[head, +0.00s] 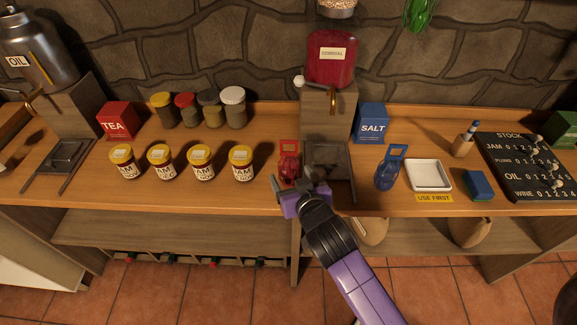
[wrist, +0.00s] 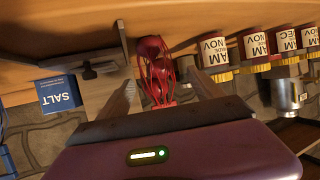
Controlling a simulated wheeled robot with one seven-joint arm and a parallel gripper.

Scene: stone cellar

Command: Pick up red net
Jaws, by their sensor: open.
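The red net (head: 289,162) stands on the wooden counter, between the rightmost jam jar and the cordial dispenser's stand. In the head view its lower part is partly hidden by my gripper (head: 296,184). In the wrist view the red net (wrist: 157,68) shows dark red round contents behind red strands. My gripper (wrist: 162,82) is open, with one finger on each side of the net's near end. I cannot tell whether either finger touches it.
Several jam jars (head: 202,163) stand left of the net. The cordial stand (head: 328,111) and its drip tray (head: 328,163) are close on the right. A blue net (head: 388,172), a white tray (head: 429,175) and a salt box (head: 371,123) stand farther right.

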